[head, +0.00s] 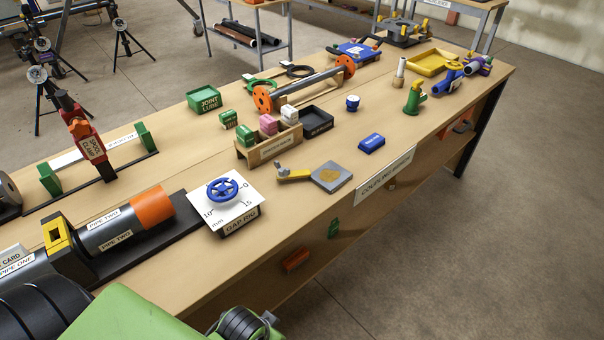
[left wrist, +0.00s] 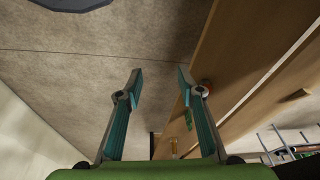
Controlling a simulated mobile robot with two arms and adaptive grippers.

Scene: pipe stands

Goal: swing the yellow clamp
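A yellow clamp piece (head: 59,234) sits at the left in the head view, at the end of the pipe labelled PIPE TWO (head: 112,223), between it and the part labelled PIPE ONE (head: 18,264). I cannot tell whether it is latched. My left gripper (left wrist: 160,71) is open and empty in the left wrist view, its fingers apart over bare floor beside the bench. The yellow clamp is not seen in that view. My right gripper is not in view.
A gauge plate labelled GAP RIG with a blue handwheel (head: 222,189) stands right of PIPE TWO. A red clamp (head: 88,143) rises behind. A grey plate with a yellow arm (head: 332,176) lies mid-bench. The bench front edge is mostly clear, and open floor (head: 430,250) lies to the right.

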